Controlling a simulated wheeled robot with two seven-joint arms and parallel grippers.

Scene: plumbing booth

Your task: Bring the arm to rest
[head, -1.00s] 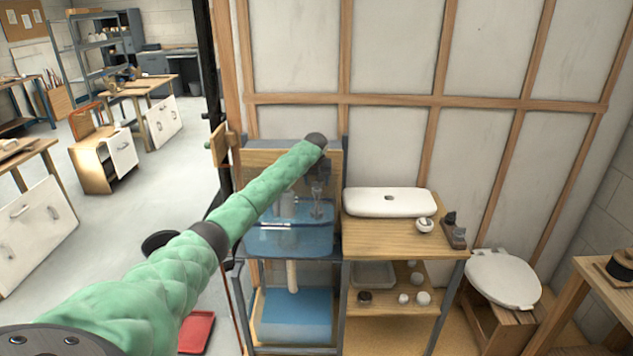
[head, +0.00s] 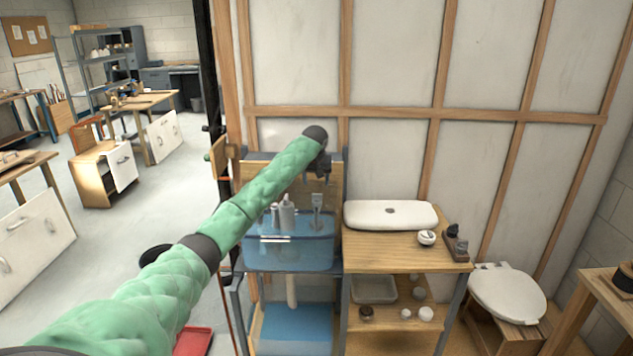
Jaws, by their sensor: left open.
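My left arm, in a green quilted sleeve, comes in from the lower left of the head view. Its dark gripper (head: 322,172) points down at the arm's far end. It is open and looks empty, above the blue see-through basin (head: 262,252). A grey faucet-like piece (head: 317,205) stands below the gripper, apart from it, and a light bottle-shaped item (head: 287,212) is beside it. The sleeve hides part of the basin's left side and the wooden back panel. My right gripper is not in view.
A small white cup-like item (head: 427,238) and a dark tool (head: 456,243) lie there. A toilet seat (head: 507,292) is further right. The framed wall is close behind.

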